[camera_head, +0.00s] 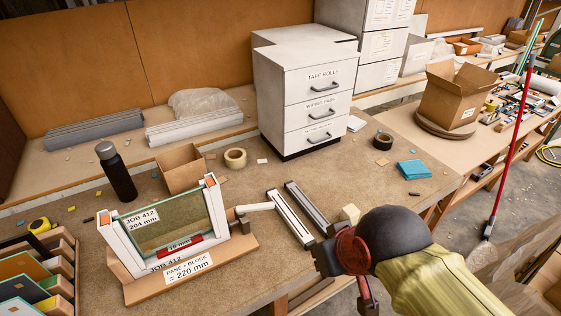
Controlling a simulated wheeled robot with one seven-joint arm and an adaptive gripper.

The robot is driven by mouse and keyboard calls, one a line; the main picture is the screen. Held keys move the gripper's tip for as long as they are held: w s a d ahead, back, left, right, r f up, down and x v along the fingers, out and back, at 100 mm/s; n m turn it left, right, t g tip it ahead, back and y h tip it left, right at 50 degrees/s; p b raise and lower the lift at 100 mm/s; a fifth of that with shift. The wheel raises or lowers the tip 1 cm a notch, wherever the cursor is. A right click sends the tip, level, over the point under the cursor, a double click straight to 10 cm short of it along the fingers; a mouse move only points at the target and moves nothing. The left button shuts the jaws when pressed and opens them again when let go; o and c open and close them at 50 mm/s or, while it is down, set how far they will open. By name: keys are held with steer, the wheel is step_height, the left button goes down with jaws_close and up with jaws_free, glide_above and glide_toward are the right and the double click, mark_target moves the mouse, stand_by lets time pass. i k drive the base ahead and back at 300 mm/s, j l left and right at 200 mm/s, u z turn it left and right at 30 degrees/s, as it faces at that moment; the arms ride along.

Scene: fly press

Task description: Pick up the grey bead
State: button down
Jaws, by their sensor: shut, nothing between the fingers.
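Two slim beads lie side by side on the bench, right of the glazed frame. The right one (305,207) looks grey with dark edges. The left one (290,218) looks paler, nearly white. My gripper (346,275) is at the lower right, just past the near ends of the beads, shut and empty. It is apart from the beads in the picture; its height above the bench is hard to tell. My wrist and gripper come close to the near end of the grey bead. The fingertips are partly hidden.
A white frame with a glass pane (170,222) stands on a wooden base left of the beads. A drawer cabinet (310,90) stands behind. Grey strips (93,130) and white strips (195,127) lie at the back.

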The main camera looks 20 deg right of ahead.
mark_target(317, 217)
steer(key=i+l+u, duration=0.2)
steer(key=i+l, duration=0.15)
steer(key=l, duration=0.25)
steer(key=i+l+u, duration=0.1)
steer(key=l, duration=0.25)
steer(key=i+l+u, duration=0.1)
steer(key=l, duration=0.25)
steer(key=i, duration=0.1)
